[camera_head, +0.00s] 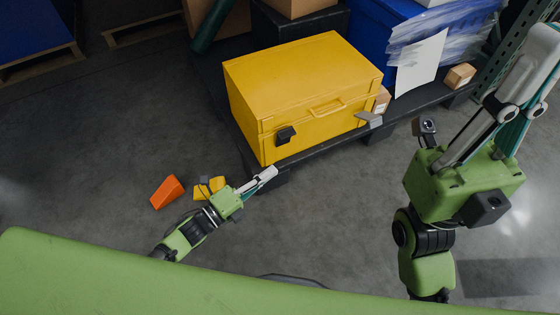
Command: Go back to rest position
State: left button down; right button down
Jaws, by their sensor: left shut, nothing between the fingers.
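My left gripper (268,175) is low in front of the yellow tote, near its lower left corner. Its fingers are shut and empty. My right gripper (535,65) is raised at the right side, close to the camera and pointing up and right. Its finger opening is unclear from this angle. The yellow tote (295,80) sits on a dark pallet (235,135) with its lid down. A dark latch (286,135) is on its front left, and a grey flap (370,120) sticks out at its front right.
An orange wedge (167,192) and yellow pieces (201,192) lie on the floor beside my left arm. A blue tote with plastic wrap (440,40) and a small carton (459,76) stand behind at right. The floor between my arms looks clear.

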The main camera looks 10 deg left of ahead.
pick_arm(q)
jog(key=shift+v, duration=0.9)
